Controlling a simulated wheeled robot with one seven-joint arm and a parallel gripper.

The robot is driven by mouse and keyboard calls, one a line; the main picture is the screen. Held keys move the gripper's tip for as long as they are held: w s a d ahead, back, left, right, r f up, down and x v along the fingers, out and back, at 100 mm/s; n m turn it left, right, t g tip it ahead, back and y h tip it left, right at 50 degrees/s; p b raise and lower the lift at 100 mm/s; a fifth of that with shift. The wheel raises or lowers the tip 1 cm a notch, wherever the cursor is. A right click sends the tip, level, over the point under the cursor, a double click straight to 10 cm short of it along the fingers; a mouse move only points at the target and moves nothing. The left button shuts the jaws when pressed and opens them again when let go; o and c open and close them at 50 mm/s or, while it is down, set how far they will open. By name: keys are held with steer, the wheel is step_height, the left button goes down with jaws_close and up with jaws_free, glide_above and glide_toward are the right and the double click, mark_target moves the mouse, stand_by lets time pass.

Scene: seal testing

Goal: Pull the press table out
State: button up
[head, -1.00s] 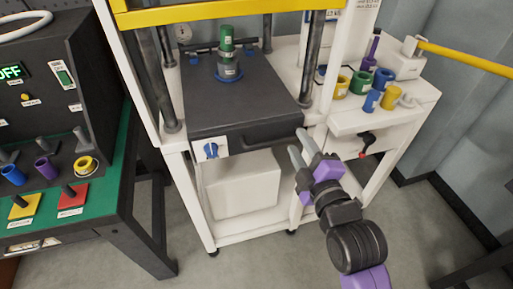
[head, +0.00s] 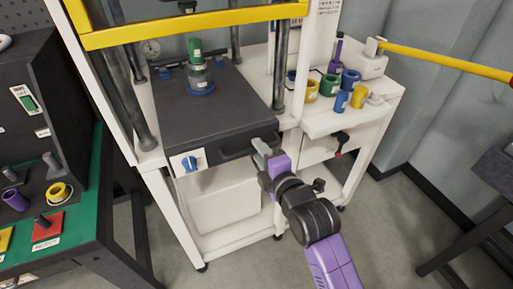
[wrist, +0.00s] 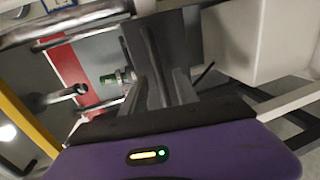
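The press table (head: 205,100) is a dark grey slab in the white press frame, with a dark bar handle (head: 236,146) along its front edge. A green-topped cylinder (head: 196,62) with a blue ring at its base stands on it. My gripper (head: 260,149) is at the right end of the handle. In the wrist view a dark bar (wrist: 150,60), apparently the handle, runs between the grey fingertips (wrist: 165,88). The fingers lie close on both sides of it; whether they clamp it is unclear.
A white side shelf (head: 345,118) with several coloured rings and cylinders stands to the right. A dark bench (head: 88,235) stands at left. The floor in front is clear.

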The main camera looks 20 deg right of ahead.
steer(key=shift+x, duration=1.25)
steer(key=shift+c, duration=0.5)
jaws_close()
